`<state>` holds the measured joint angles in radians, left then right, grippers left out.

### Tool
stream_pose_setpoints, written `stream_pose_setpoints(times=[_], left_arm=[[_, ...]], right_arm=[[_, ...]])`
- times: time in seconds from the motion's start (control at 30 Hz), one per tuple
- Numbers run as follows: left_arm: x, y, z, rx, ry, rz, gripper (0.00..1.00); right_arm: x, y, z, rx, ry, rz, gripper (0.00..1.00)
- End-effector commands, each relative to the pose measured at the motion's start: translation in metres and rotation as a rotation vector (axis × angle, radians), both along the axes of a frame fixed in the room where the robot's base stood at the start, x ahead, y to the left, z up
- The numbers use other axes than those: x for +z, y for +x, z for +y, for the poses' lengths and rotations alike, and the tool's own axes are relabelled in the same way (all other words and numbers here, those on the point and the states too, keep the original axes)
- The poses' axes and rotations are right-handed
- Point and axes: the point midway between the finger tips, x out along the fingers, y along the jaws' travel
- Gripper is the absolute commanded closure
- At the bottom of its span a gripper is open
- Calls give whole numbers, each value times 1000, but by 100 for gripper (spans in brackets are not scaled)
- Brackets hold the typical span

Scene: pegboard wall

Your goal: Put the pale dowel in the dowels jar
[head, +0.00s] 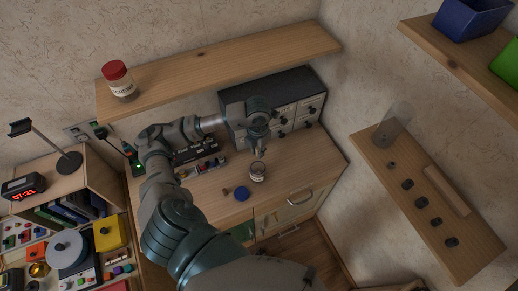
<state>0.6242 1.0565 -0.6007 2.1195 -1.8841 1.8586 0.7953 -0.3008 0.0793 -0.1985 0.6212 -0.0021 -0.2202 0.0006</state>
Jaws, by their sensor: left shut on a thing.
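A small labelled jar (258,173) stands open on the wooden counter, its label too small to read. My left gripper (259,150) is just above the jar, pointing down. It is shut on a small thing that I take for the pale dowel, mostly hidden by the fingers. I cannot tell whether the dowel reaches inside the jar's mouth. A round blue lid (241,194) lies on the counter in front of the jar. My right gripper does not show.
A small brown piece (226,191) lies beside the lid. A dark drawer cabinet (285,102) stands behind my gripper. A wooden shelf (220,70) with a red-lidded jar (119,79) is above. The counter (315,155) is clear to the right.

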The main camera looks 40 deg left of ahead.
Motion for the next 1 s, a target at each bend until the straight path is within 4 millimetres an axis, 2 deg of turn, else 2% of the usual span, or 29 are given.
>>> stream_pose_setpoints(times=[0.6, 0.73, 1.0], left_arm=[[-72, 0, -2, -4, 2, 1, 94], [-78, 0, 0, -4, 1, 0, 94], [-78, 0, 0, -4, 1, 0, 94]], right_arm=[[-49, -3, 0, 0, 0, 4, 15], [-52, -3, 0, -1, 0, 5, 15], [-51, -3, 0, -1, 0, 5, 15]])
